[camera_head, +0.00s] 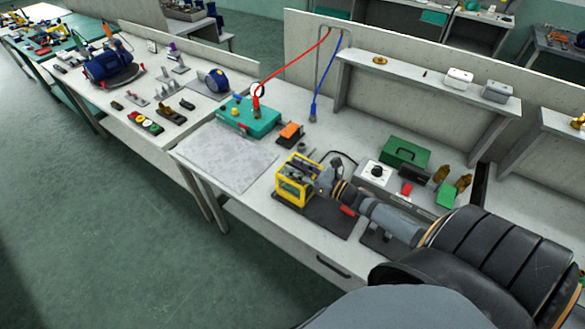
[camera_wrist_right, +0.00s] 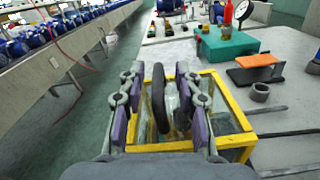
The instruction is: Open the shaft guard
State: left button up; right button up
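The shaft guard (camera_head: 295,184) is a yellow-framed box with clear panels on a dark base on the bench. In the right wrist view its yellow frame (camera_wrist_right: 235,104) surrounds my fingers from behind and to the right. A black handle (camera_wrist_right: 158,95) stands upright between the fingers. My right gripper (camera_wrist_right: 162,100) is open over the guard, with its fingers on either side of the handle and a gap showing at the left. In the head view the right gripper (camera_head: 324,178) is at the guard's right side. My left gripper is not in view.
A teal box (camera_head: 248,118) with a gauge stands behind the guard, near an orange-topped block (camera_head: 290,132). A grey control box (camera_head: 373,173) and a green case (camera_head: 404,152) stand to the right. The grey mat (camera_head: 225,155) to the left is clear.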

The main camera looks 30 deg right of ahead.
jog(key=shift+w+a+r, duration=0.1)
jog(key=shift+w+a, duration=0.1)
jog(key=shift+w, duration=0.25)
jog(key=shift+w+a, duration=0.1)
jog(key=shift+c, duration=0.7)
jog(key=c, duration=0.5)
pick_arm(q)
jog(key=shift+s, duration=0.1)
pick_arm(e)
grip_shut()
